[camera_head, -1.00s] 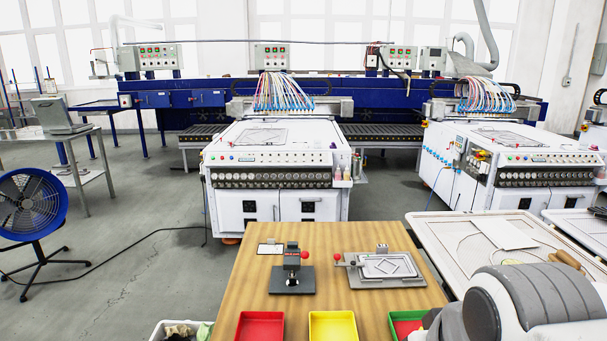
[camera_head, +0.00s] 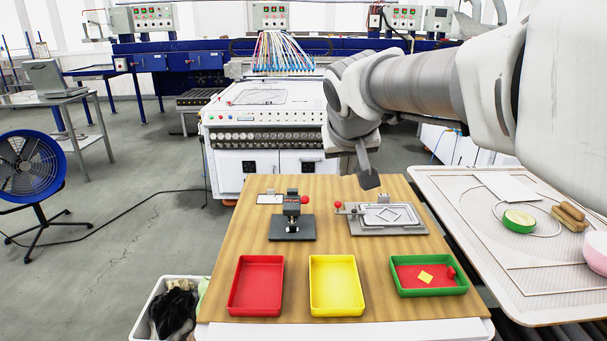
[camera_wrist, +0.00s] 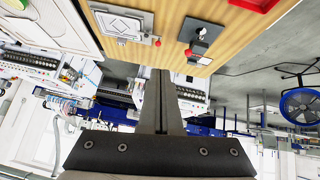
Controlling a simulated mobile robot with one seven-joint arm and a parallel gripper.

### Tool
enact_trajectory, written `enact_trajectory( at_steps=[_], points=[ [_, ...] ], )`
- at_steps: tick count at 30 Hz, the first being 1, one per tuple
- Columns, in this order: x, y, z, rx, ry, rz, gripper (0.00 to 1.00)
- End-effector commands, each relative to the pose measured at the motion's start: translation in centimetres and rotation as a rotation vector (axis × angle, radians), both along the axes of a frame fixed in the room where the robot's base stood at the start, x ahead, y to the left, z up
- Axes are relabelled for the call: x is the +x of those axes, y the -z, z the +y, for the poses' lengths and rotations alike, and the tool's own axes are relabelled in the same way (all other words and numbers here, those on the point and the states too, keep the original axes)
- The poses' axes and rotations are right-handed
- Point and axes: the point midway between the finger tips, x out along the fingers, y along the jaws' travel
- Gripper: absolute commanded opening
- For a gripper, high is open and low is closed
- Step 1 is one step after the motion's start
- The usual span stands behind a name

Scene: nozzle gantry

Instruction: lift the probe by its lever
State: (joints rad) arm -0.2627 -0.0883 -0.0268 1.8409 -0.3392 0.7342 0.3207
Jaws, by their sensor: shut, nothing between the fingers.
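The probe stand (camera_head: 292,226), a dark upright post on a black base, stands on the wooden table. Its lever ends in a red ball (camera_head: 304,199) on the right side of the post. The stand also shows in the upside-down wrist view (camera_wrist: 205,35), with the red ball beside it. My gripper (camera_head: 369,182) is shut and empty. It hangs in the air, right of the stand in the head view, in front of the fixture's back edge, and touches nothing that I can see. Its closed fingers (camera_wrist: 154,75) point toward the table's edge in the wrist view.
A grey fixture plate (camera_head: 413,229) with its own red ball (camera_head: 338,205) sits right of the stand. A red tray (camera_head: 257,314), a yellow tray (camera_head: 336,315) and a green-rimmed tray (camera_head: 428,293) line the front. A white-framed side table (camera_head: 480,240) adjoins on the right.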

Motion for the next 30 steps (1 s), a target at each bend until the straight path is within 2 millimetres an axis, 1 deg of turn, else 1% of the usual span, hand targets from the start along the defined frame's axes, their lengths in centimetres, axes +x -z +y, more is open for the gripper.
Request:
enact_trajectory(
  at_steps=[1, 3, 6, 9, 12, 15, 20, 23, 30],
  points=[
    [2.2, 1.5, 1.4, -0.008, -0.014, -0.015, 0.0],
    [4.8, 2.1, 3.1, -0.016, -0.026, -0.043, 0.0],
    [7.9, 3.1, 5.4, -0.024, -0.044, -0.078, 0.0],
    [10.1, 3.8, 7.3, -0.029, -0.058, -0.106, 0.0],
    [11.4, 4.3, 8.6, -0.031, -0.068, -0.125, 0.0],
    [12.1, 4.5, 9.1, -0.032, -0.071, -0.133, 0.0],
    [13.2, 5.4, 9.1, -0.033, -0.07, -0.133, 0.0],
    [14.5, 6.7, 9.0, -0.032, -0.069, -0.132, 0.0],
    [18.2, 10.0, 8.7, -0.033, -0.069, -0.131, 0.0]
  ],
)
